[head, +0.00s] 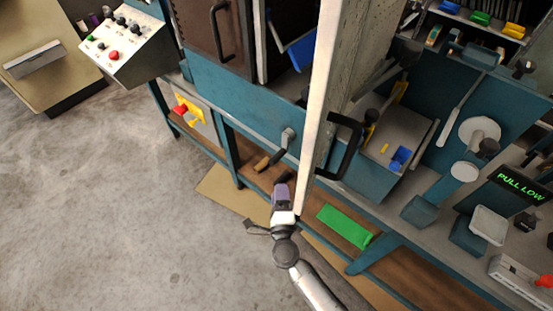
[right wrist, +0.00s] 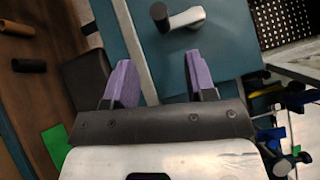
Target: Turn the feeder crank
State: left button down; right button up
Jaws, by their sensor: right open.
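The feeder crank (head: 288,137) is a short grey arm on the front of the teal bench, left of the tall pale door edge. In the right wrist view the crank (right wrist: 186,19) shows at the top, with a dark round knob at its left end. My right gripper (head: 281,192) is below the crank in the head view and apart from it. In the right wrist view its two purple-tipped fingers (right wrist: 161,82) stand wide apart with nothing held between them. The crank lies beyond the fingertips. My left gripper is not in view.
A large open door (head: 318,110) with a black handle rises just right of the crank. A lower wooden shelf (head: 262,180) holds cylindrical pieces and a green block (head: 344,226). A control panel (head: 122,45) stands at upper left. Bare floor (head: 110,210) lies left.

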aim_at(277, 158)
jog(key=w+b, duration=0.1)
jog(key=w, duration=0.3)
jog(key=w+r+b, duration=0.1)
jog(key=w, duration=0.2)
jog(key=w+b, duration=0.1)
jog(key=w, duration=0.3)
jog(key=shift+w+r, duration=0.35)
grip_shut()
